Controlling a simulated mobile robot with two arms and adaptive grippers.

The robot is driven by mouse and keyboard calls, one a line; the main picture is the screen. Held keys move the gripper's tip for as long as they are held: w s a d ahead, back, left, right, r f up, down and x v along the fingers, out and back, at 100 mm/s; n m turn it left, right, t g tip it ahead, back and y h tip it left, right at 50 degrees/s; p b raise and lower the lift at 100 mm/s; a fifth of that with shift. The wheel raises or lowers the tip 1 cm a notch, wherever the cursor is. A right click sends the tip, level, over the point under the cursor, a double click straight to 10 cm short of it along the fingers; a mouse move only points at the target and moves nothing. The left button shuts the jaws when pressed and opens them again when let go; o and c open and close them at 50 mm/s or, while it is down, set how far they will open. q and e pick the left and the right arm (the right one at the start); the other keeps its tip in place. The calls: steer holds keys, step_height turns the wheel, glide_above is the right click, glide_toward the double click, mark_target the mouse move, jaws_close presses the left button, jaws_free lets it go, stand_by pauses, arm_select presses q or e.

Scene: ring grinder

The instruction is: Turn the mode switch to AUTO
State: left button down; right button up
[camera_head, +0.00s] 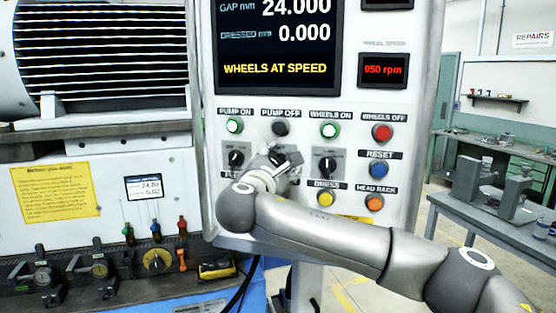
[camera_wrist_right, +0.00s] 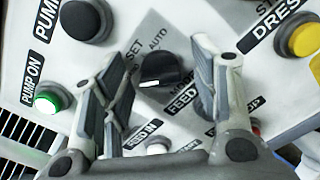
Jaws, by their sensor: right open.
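The mode switch (camera_wrist_right: 165,70) is a black rotary knob on a grey plate, with SET and AUTO printed beside it. A short white mark shows on its lower-left edge in the right wrist view; I cannot tell for sure which label it points to. My right gripper (camera_wrist_right: 160,54) is open, with one finger on each side of the knob. Contact between fingers and knob is not clear. My left gripper is not in view.
The control panel (camera_head: 212,90) carries other black knobs to the left (camera_head: 236,158) and right (camera_head: 326,166). Close around are the green PUMP ON button (camera_head: 234,126), black PUMP OFF button (camera_head: 280,128) and yellow DRESS button (camera_head: 327,198). A grey workbench (camera_head: 455,210) stands farther right.

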steer(key=c, duration=1)
steer(key=shift+f+m+b, duration=0.25)
steer(key=shift+m+b, duration=0.15)
steer(key=shift+b, duration=0.45)
steer(key=shift+a+f+m+b, duration=0.1)
steer(key=shift+f+m+b, duration=0.05)
steer(key=shift+m+b, duration=3.9)
steer(key=shift+f+m+b, duration=0.15)
steer(key=shift+m+b, duration=2.55)
steer(key=shift+m, duration=2.95)
